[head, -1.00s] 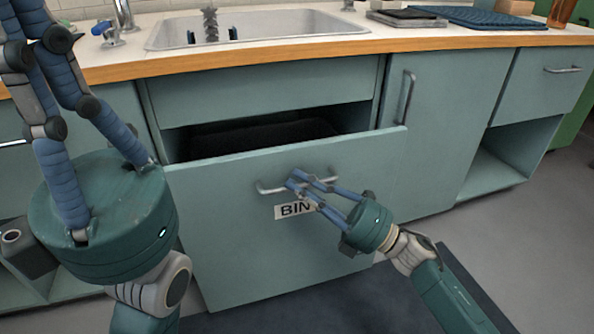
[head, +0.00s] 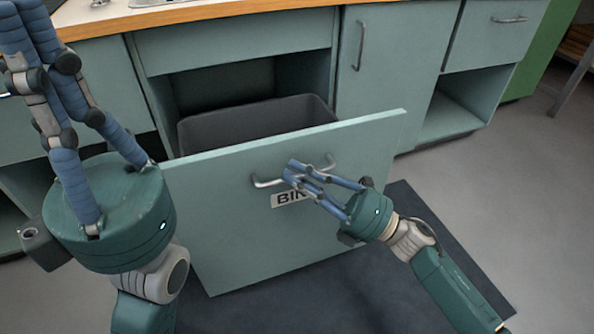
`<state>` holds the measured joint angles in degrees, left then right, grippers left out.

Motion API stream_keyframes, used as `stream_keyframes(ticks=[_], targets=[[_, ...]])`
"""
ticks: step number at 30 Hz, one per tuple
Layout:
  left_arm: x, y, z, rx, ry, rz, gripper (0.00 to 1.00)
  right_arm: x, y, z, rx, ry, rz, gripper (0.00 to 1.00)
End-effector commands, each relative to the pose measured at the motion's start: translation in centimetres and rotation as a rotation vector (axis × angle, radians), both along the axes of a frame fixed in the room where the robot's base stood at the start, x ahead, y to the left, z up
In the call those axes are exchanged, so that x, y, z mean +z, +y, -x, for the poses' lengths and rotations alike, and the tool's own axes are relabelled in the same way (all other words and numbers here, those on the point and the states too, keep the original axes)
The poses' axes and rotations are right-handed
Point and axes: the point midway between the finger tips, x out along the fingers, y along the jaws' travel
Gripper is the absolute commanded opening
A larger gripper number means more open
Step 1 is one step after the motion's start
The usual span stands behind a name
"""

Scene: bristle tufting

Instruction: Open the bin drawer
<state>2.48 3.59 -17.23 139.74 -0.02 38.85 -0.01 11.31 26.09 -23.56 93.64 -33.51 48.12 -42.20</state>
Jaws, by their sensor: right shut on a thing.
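The bin drawer (head: 225,225) has a teal front with a "BIN" label (head: 288,198), partly covered by my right fingers. It stands pulled out from the cabinet, and a dark grey bin (head: 250,119) shows behind its front. My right gripper (head: 294,172) is shut on the drawer's metal handle (head: 265,182) near its middle. My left gripper (head: 35,40) is raised at the left, close to the camera, holding nothing that I can see. Its fingertips run out past the top edge, so I cannot tell whether it is open or shut.
The wood-edged counter (head: 180,18) runs above. A cabinet door (head: 395,70) with a vertical handle stands right of the drawer, then an open cubby (head: 458,105). A dark mat (head: 330,290) lies on the floor below. Grey floor (head: 500,200) is clear at the right.

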Motion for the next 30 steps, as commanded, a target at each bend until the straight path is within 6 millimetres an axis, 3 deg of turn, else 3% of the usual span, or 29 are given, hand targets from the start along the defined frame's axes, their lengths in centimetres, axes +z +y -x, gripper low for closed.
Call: stream_keyframes(ticks=[9,10,11,22,30], targets=[[-0.1,0.0,-0.1,0.0,0.003,-0.002,0.0,-0.1,-0.1,-0.1,-0.006,-0.001,0.004,0.0],[-0.1,0.0,-0.1,0.0,0.003,-0.002,0.0,-0.1,-0.1,-0.1,-0.006,-0.001,0.004,0.2],[-0.1,0.0,-0.1,0.0,0.003,-0.001,0.0,-0.1,-0.1,-0.1,-0.006,-0.001,0.004,0.24],[-0.2,0.0,-0.4,0.002,0.012,-0.002,0.0,-0.3,-0.5,0.1,-0.003,0.002,0.001,0.24],[-0.1,0.0,-0.2,0.002,0.007,-0.001,0.0,-2.3,-4.6,1.7,-0.005,0.004,0.005,0.24]])
